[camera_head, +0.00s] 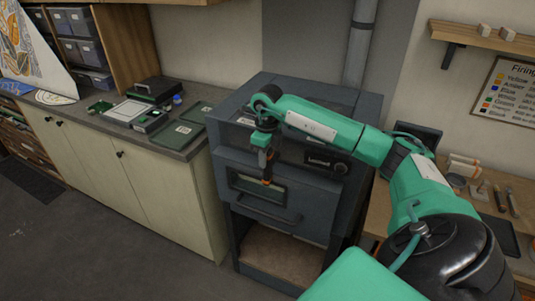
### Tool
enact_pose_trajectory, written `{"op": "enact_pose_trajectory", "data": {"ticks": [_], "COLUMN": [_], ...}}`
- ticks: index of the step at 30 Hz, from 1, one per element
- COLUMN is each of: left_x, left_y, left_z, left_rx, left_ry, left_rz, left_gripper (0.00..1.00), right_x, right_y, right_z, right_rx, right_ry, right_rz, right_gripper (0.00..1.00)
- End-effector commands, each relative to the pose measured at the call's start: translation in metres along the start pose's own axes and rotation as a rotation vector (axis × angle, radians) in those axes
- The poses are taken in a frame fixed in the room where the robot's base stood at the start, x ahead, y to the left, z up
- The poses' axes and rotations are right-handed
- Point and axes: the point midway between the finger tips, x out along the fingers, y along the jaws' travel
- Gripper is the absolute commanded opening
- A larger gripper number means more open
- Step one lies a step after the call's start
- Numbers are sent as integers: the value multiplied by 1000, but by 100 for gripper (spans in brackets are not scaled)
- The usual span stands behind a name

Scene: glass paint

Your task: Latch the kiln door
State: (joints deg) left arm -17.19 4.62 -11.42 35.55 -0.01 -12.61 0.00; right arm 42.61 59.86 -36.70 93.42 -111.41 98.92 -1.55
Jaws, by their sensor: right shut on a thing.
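The dark blue-grey kiln (345,100) stands in the middle against the wall. Its front door (305,215) looks closed, with a window (245,182) and a long bar handle (262,208) below it. My right arm reaches across the kiln from the right. My right gripper (267,176) points down in front of the door, over the right part of the window. It is shut on a small part there, apparently the latch, mostly hidden by the fingers. Orange shows at the fingertips. My left gripper is out of view.
A counter (185,150) on the left holds a black case (155,90), trays and small green panels. A wooden bench on the right carries tools (505,200). Below the door is an open shelf space (280,255). Floor at front left is clear.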

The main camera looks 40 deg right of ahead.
Motion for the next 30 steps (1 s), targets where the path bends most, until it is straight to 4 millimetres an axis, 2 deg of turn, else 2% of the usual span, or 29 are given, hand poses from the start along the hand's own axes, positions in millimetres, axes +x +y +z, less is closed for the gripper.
{"op": "enact_pose_trajectory", "data": {"ticks": [19,20,22,23,30], "left_x": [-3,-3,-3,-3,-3], "left_y": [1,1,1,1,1], "left_z": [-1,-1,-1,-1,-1], "left_rx": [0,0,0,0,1], "left_ry": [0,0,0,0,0], "left_rz": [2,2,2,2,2], "left_gripper": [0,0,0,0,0], "right_x": [2,2,2,2,1], "right_y": [0,0,0,0,0], "right_z": [2,2,2,2,2], "right_rx": [1,0,0,0,0], "right_ry": [48,48,47,47,45], "right_rz": [0,0,0,0,0], "right_gripper": [0,33,47,51,51]}}
